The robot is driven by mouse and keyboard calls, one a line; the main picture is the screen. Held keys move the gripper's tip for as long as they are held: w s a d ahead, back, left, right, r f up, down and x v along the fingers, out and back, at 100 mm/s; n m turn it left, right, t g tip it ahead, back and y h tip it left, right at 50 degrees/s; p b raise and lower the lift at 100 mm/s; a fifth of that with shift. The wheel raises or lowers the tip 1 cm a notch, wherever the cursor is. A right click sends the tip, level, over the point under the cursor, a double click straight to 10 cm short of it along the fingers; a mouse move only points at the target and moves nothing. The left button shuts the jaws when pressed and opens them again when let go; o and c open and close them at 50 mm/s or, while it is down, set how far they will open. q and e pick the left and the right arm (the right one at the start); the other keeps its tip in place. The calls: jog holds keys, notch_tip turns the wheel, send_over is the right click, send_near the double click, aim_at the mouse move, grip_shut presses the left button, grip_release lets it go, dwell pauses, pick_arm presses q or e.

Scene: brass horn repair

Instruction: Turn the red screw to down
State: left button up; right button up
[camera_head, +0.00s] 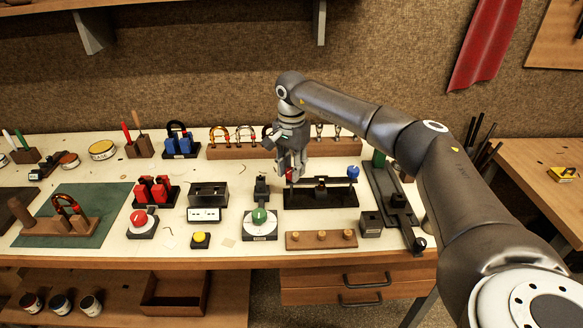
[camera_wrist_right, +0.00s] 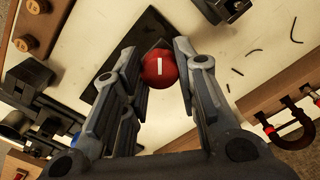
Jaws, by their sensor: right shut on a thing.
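The red screw (camera_head: 289,174) shows as a small bit of red at the left end of a black fixture (camera_head: 318,202) on the bench, mostly hidden by my right gripper (camera_head: 290,172). In the right wrist view the red screw (camera_wrist_right: 160,69) has a round red head with a short white mark, running up and down in that picture. My right gripper (camera_wrist_right: 165,66) has its fingers on both sides of the head and is shut on it. A blue knob (camera_head: 353,172) stands at the fixture's right end. My left gripper is out of view.
A green knob (camera_head: 259,216) on a pale plate stands left of the fixture. A wooden block with pegs (camera_head: 321,240) lies in front. A rack with padlock-like shackles (camera_head: 228,152) stands behind. A long dark rail (camera_head: 392,205) lies to the right.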

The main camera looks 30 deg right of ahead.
jog(key=n, duration=0.4)
jog(key=shift+r+n, duration=0.1)
jog(key=shift+n, duration=2.5)
jog(key=o, duration=1.1)
jog(key=shift+c, duration=0.2)
notch_tip(320, 180, up, 12)
